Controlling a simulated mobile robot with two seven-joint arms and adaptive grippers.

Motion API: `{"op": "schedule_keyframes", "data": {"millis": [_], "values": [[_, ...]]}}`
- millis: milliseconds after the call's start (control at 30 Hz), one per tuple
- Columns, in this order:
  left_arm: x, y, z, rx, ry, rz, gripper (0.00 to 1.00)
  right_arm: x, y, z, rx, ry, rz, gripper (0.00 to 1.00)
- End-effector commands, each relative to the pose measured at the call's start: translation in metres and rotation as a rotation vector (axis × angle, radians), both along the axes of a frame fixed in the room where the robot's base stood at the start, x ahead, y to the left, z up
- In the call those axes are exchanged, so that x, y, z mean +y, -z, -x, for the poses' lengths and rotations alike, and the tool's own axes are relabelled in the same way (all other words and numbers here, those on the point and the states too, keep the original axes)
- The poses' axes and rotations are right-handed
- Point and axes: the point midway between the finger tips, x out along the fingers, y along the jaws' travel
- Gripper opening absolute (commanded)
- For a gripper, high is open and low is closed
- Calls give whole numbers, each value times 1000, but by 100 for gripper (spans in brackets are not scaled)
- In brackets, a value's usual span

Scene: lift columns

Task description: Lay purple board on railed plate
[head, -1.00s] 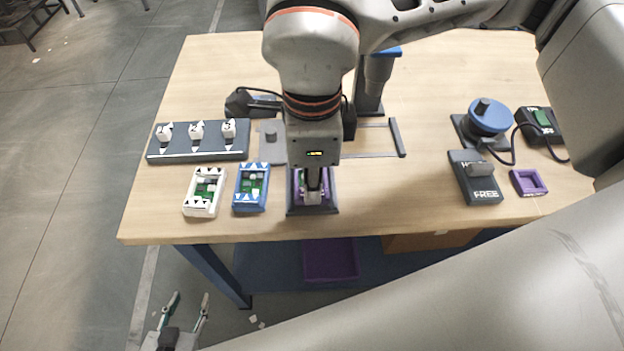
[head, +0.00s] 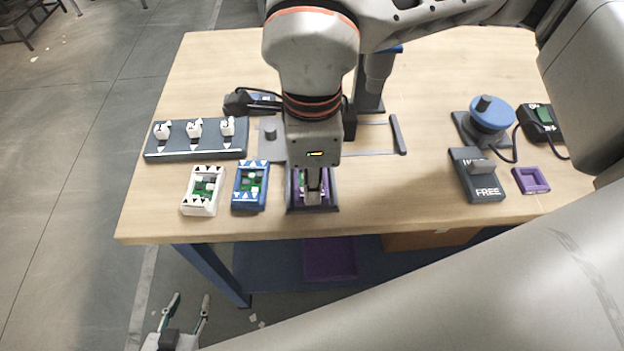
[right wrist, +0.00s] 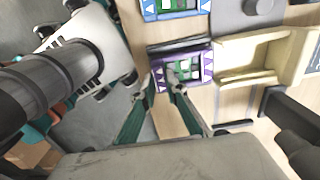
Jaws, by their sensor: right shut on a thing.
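The purple board (right wrist: 205,67), with green and grey parts, sits in a dark holder (head: 290,206) at the table's front edge. My right gripper (head: 314,200) points down over it and is shut on it; the fingers (right wrist: 165,88) meet at its near side in the right wrist view. Whether the board is lifted from the holder is unclear. A beige piece with raised sides (right wrist: 238,50) lies beyond the board in the right wrist view, probably the railed plate. My arm hides it in the head view. My left gripper (head: 187,308) is open and empty, low beside the table.
A white board (head: 201,205) and a blue board (head: 250,200) lie left of the holder. Behind them are a three-switch panel (head: 196,151) and a grey plate with a knob (head: 270,150). A FREE switch (head: 476,185), blue dial (head: 491,113) and purple frame (head: 531,180) stand right.

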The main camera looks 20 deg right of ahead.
Motion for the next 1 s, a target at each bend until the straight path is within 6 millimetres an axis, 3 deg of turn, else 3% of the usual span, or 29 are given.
{"op": "schedule_keyframes", "data": {"millis": [867, 900, 933, 1000], "values": [[0, 6, 2, 5, 0, 0, 40, 0, 3, 0, -1, 0, -1, 0], [0, 6, 2, 5, 0, 0, 40, 0, 3, 0, -1, 0, -1, 23], [0, 6, 2, 5, 0, 0, 40, 0, 3, 0, -1, 0, -1, 31], [0, 6, 2, 6, 0, 0, 40, 0, 3, 0, -1, 0, 0, 32]]}}
